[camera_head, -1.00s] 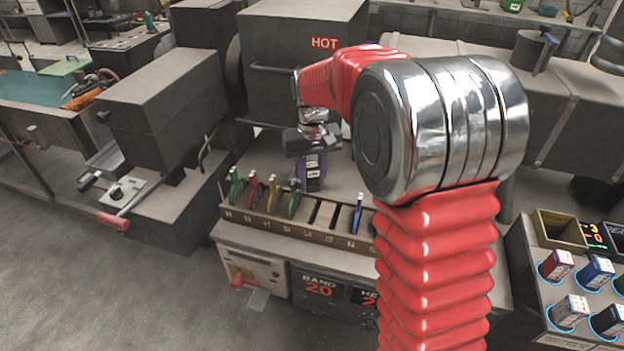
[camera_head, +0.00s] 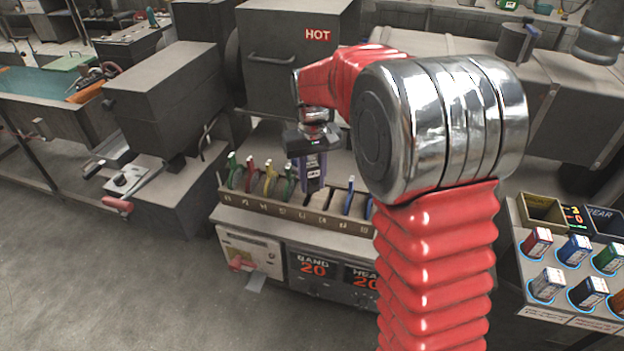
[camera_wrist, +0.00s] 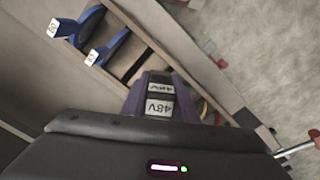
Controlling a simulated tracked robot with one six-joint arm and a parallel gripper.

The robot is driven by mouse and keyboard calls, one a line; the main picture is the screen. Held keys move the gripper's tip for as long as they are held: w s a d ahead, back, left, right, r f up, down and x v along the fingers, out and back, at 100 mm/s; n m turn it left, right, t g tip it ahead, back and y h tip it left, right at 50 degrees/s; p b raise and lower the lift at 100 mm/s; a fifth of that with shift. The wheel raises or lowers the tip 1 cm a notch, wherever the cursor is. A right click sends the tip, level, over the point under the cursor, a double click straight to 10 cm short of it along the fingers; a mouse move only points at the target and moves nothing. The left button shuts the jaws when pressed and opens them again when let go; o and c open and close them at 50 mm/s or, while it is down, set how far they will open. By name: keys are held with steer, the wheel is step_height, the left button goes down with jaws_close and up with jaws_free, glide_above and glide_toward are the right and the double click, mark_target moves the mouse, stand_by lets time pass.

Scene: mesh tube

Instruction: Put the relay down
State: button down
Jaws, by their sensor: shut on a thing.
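The relay (camera_head: 312,172) is a purple block with pale labels; in the wrist view its top label (camera_wrist: 159,107) reads 48V. My gripper (camera_head: 311,148) is shut on it from above and holds it upright in the head view. The relay is at the slotted rack (camera_head: 265,209), by empty slots to the right of the green-handled piece (camera_head: 289,180). I cannot tell whether its lower end touches the rack. My gripper (camera_wrist: 158,128) hides part of the relay in the wrist view.
Red (camera_head: 250,174) and yellow (camera_head: 270,178) pieces stand in the rack to the left, a blue one (camera_head: 348,195) to the right. A grey box marked HOT (camera_head: 290,50) stands behind. Bins and coloured blocks (camera_head: 575,248) are at the right.

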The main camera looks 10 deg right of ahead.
steer(key=shift+w+r+n, duration=0.25)
steer(key=shift+r+n, duration=0.25)
steer(key=shift+w+r+n, duration=0.2)
steer(key=shift+r+n, duration=0.25)
steer(key=shift+n, duration=0.05)
steer(key=w+r+n, duration=0.1)
steer(key=w, duration=0.1)
steer(key=w+r+n, duration=0.1)
steer(key=w+n, duration=0.1)
steer(key=shift+w+r, duration=0.15)
steer(key=shift+r, duration=0.05)
